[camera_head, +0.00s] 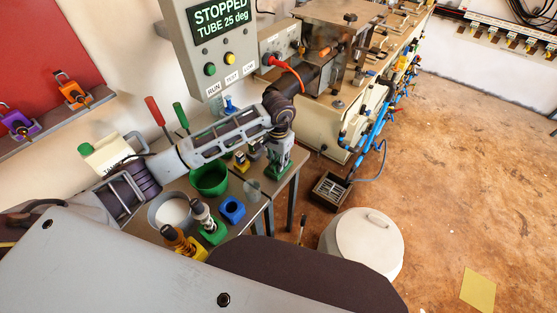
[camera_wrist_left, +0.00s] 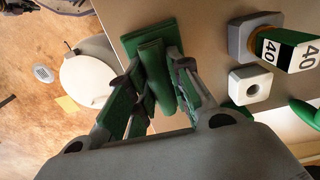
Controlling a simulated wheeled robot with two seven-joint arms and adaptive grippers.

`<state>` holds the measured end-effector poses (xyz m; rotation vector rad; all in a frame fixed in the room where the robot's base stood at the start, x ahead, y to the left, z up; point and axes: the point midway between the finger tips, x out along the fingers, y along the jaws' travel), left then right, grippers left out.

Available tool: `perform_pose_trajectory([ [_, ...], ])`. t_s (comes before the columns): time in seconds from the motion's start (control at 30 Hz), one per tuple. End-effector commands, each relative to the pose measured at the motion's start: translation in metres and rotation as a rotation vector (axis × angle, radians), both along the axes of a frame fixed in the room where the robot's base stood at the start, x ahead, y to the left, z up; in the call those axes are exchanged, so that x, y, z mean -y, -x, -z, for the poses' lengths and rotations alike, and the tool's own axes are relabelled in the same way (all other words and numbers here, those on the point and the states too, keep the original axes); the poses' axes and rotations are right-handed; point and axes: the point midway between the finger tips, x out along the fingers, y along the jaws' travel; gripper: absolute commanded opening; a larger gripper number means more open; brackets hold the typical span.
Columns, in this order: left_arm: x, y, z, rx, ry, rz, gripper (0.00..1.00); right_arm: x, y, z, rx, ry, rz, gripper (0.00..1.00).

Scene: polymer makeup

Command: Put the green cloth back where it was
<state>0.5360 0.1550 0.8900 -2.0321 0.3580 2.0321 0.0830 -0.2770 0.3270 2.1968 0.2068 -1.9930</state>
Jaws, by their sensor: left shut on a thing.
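The green cloth (camera_wrist_left: 154,68) is a folded, narrow bundle between the fingers of my left gripper (camera_wrist_left: 155,90) in the left wrist view. The gripper is shut on it. Beyond the cloth, a flat dark green square (camera_wrist_left: 132,42) lies at the table's edge; the cloth's far end overlaps it in the picture. I cannot tell whether the cloth touches it. In the head view my left gripper (camera_head: 279,169) points down over the table's right end. My right gripper is not in view.
On the table (camera_head: 266,190) stand a green bowl (camera_head: 209,181), a grey bowl (camera_head: 158,220), a blue holed block (camera_head: 232,211) and bottles in coloured stands. A block marked 40 (camera_wrist_left: 286,48) stands beside the gripper. A white lidded drum (camera_head: 362,248) stands on the floor.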

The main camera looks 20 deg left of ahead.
Motion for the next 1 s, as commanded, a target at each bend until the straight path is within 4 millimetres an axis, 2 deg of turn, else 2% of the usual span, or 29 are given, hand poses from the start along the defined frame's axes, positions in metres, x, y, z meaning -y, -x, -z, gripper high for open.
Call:
perform_pose_trajectory([
  [0.53,0.0001,-0.0001,0.0037,0.001,-0.001,0.000,0.02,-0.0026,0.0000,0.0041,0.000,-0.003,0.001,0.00],
  [0.57,0.0002,0.0001,0.0036,0.000,0.000,0.000,0.23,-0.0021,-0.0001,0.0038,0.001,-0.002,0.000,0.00],
  [0.7,0.0002,0.0002,0.0032,0.000,0.000,0.000,0.41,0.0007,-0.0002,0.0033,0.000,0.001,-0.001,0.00],
  [1.0,0.0001,0.0001,0.0031,0.000,0.000,0.000,0.42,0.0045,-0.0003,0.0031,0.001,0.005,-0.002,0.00],
])
